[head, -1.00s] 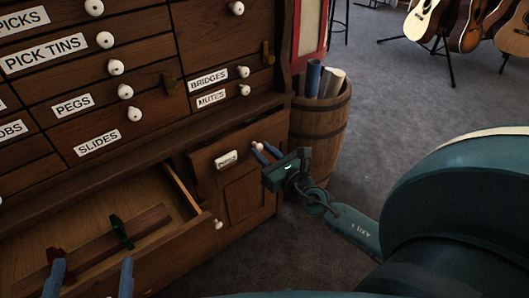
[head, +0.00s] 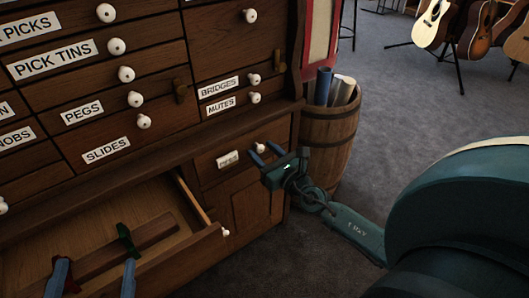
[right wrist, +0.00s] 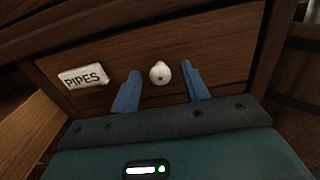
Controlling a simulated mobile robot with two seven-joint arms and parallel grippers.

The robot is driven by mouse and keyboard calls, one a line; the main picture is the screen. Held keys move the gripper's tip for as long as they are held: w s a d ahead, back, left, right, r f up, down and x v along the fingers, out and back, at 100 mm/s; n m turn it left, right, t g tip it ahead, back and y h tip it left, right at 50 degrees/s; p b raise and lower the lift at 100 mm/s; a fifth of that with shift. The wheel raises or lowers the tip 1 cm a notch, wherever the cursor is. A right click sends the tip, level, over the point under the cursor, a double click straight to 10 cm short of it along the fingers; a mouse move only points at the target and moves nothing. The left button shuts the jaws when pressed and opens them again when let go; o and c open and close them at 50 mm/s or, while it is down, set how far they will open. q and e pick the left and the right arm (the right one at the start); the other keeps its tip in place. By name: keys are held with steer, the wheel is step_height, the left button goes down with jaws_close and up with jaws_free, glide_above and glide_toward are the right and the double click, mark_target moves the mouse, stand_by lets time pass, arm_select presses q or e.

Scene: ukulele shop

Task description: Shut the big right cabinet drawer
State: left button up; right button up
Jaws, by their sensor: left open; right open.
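The right cabinet drawer labelled PIPES (head: 243,150) sits below the MUTES drawer, its front flush or nearly flush with the cabinet. Its white knob (head: 260,147) also shows in the right wrist view (right wrist: 160,73). My right gripper (head: 267,152) is open, its two blue fingers on either side of the knob and close to the drawer front. Whether the fingertips touch the wood I cannot tell. My left gripper (head: 93,270) is open at the lower left, over the large open drawer (head: 203,243).
The open drawer holds a wooden bar (head: 100,258) with a green and a red piece on it. A barrel (head: 330,135) of rolled papers stands right of the cabinet. Guitars on stands (head: 470,25) are at the back right. Grey carpet is clear between.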

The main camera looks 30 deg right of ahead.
steer(key=shift+s, duration=0.1)
steer(key=s+d, duration=0.1)
steer(key=s, duration=1.2)
steer(key=shift+b, duration=0.4)
